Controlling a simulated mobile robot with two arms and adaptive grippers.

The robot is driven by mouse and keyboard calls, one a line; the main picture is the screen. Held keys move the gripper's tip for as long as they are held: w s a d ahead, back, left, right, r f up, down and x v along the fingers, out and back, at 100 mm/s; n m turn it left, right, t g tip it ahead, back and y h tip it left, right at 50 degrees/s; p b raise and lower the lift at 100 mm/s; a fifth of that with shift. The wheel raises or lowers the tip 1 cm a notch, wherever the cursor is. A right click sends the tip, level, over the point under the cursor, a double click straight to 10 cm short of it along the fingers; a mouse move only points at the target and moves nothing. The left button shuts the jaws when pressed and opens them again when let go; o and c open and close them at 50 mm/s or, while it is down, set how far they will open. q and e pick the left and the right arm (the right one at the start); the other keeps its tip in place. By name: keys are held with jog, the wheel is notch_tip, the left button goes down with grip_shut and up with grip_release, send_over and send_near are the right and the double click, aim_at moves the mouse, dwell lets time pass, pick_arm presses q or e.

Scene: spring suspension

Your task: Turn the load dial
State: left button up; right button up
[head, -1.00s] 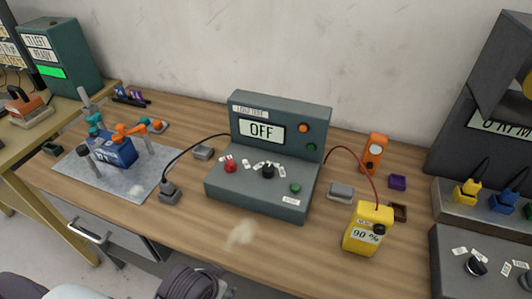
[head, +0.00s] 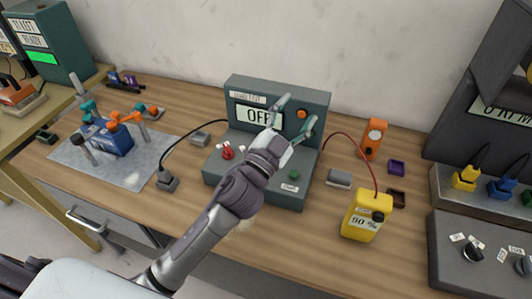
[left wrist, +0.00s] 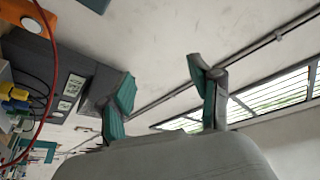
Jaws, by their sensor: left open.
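The grey load test box (head: 262,190) stands on the wooden bench, its display (head: 250,114) reading OFF, partly covered by my gripper. In the head view a red knob (head: 227,152) shows at the left of its sloped panel and a green button (head: 294,174) at the right. The black dial between them is hidden behind my left arm. My left gripper (head: 293,118) is open and empty, in front of the display, fingers pointing up and right. The left wrist view shows its two teal-padded fingers (left wrist: 163,100) spread with nothing between them. My right gripper is not in view.
A yellow 90 % unit (head: 364,217) with a red cable stands right of the box. An orange device (head: 373,139) stands behind it. A blue block in a fixture (head: 108,138) sits on a grey mat (head: 125,172) at left. Dark equipment (head: 480,250) stands far right.

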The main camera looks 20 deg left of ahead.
pick_arm(q)
jog(key=s+d+r+m+g+h, duration=0.1)
jog(key=d+r+m+g+h, duration=0.1)
jog(key=d+m+g+h, duration=0.65)
jog(key=s+d+r+m+g+h, duration=0.2)
jog(key=d+m+g+h, duration=0.35)
jog(key=m, duration=0.65)
notch_tip(320, 180, down, 6)
jog(key=d+m+g+y, duration=0.2)
jog(key=m+g+y, duration=0.3)
jog(key=w+a+f+g+y, duration=0.1)
jog(key=w+a+f+y, duration=0.35)
jog(key=a+y, duration=0.4)
jog(key=w+a+r+n+y, duration=0.15)
jog(key=a+y, duration=0.55)
jog(key=a, duration=0.8)
jog(key=shift+n, duration=0.4)
jog(key=f+p, duration=0.1)
jog(key=f, duration=0.3)
jog(key=f+p, duration=0.1)
jog(key=f, duration=0.4)
jog(key=f+p, duration=0.2)
jog(key=f, duration=0.3)
jog(key=shift+w+a, duration=0.1)
jog(key=shift+w, duration=0.2)
